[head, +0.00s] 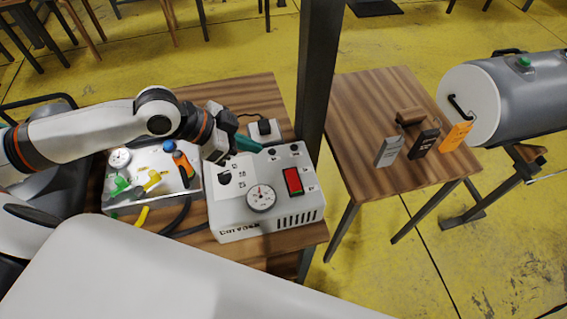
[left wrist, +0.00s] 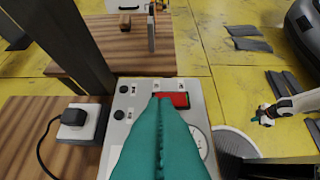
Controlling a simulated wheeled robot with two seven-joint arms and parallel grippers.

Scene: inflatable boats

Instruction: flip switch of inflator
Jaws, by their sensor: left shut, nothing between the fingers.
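The inflator (head: 235,208) is a pale grey box on the wooden table, with a round gauge (head: 261,198), knobs and a red switch (head: 293,181) on its top. In the left wrist view the red switch (left wrist: 176,100) shows just past my fingertips, partly hidden by them. My left gripper (head: 256,147) has teal fingers, closed together and empty, above the back edge of the inflator. It fills the lower middle of the left wrist view (left wrist: 160,110). I cannot tell whether the tips touch anything.
A dark post (head: 317,75) rises right behind the inflator. A socket box with a black plug (head: 264,128) stands behind it. A tray (head: 196,184) with coloured parts lies to the left. A second table (head: 362,103) carries small tags and a block. A grey cylinder (head: 520,95) stands far right.

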